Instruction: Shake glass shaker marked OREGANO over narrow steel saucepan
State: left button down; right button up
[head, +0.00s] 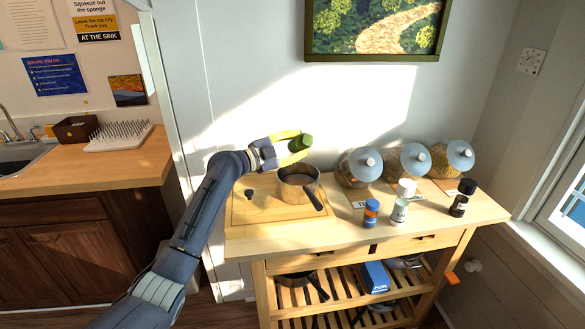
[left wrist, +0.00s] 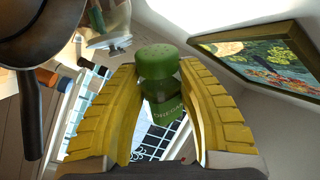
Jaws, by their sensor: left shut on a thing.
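My left gripper (head: 285,147) is shut on the glass shaker marked OREGANO. The shaker's green cap (head: 302,142) shows at the fingertips in the head view. In the left wrist view the shaker (left wrist: 158,85) sits between the yellow fingers (left wrist: 160,110), with its perforated green top and green label partly visible. The shaker is tipped well off upright and held in the air. The narrow steel saucepan (head: 297,194) stands on the wooden board below the gripper, its dark handle toward the front right. Part of the pan also shows in the left wrist view (left wrist: 40,30). My right gripper is out of view.
Blue-orange (head: 371,212), white-capped (head: 400,211) and black-capped (head: 461,205) shakers stand right of the pan. Large lidded glass jars (head: 405,165) stand behind them. A dark knob (head: 249,194) is on the board (head: 250,212). A framed picture (head: 375,57) hangs above.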

pick_arm(q)
jog(key=shift+r, duration=0.25)
dwell(0.4)
jog(key=shift+r, duration=1.35)
jog(key=shift+f, duration=0.15)
jog(key=shift+f, duration=1.4)
jog(key=shift+r, duration=0.15)
jog(key=shift+r, duration=1.35)
